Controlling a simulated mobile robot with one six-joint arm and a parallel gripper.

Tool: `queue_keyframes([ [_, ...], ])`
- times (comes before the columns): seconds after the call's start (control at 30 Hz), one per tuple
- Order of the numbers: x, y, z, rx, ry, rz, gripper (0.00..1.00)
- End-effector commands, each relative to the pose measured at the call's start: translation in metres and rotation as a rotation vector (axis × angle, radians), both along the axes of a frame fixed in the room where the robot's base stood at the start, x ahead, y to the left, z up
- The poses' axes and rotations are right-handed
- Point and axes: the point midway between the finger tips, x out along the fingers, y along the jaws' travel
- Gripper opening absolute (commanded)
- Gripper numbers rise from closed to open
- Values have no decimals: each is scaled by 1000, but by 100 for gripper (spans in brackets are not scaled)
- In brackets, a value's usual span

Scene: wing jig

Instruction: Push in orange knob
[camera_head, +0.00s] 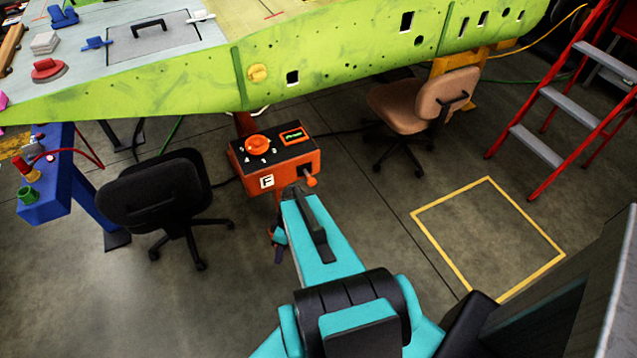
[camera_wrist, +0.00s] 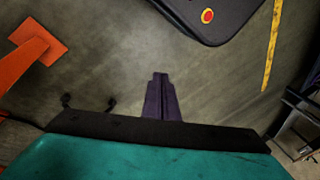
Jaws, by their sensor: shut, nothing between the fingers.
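An orange control box (camera_head: 275,170) stands in front of the green wing panel in the head view. On its top is a round orange dial knob (camera_head: 258,145) with numbers around it. A smaller orange knob (camera_head: 310,181) sticks out of its front face at the right. My gripper (camera_head: 279,256) points down in front of and below the box, apart from both knobs and partly hidden by my arm. In the wrist view my gripper (camera_wrist: 160,76) has its dark purple fingers together, with nothing between them, above the floor. Neither knob shows in the wrist view.
A black chair (camera_head: 155,195) stands left of the box and a tan chair (camera_head: 405,110) to its right. The green wing panel (camera_head: 340,70) overhangs behind. A red stepladder (camera_head: 560,100) is at the right. The yellow floor square (camera_head: 490,240) is empty.

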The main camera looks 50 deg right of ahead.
Motion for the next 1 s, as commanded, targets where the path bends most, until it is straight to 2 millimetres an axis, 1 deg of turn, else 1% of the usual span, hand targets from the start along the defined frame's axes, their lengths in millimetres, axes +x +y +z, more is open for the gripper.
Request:
queue_keyframes([
  [0.03, 3, -13, 8, 4, -39, 9, 0],
  [0.2, 10, -51, 30, 8, -178, 69, 0],
  [0.47, 12, -114, 66, -39, -391, 165, 0],
  [0.67, 4, -166, 96, -117, -542, 241, 0],
  [0.8, -6, -202, 118, -191, -637, 300, 0],
  [0.9, -15, -226, 133, -248, -695, 342, 0],
  [1.0, -23, -246, 146, -300, -739, 379, 0],
])
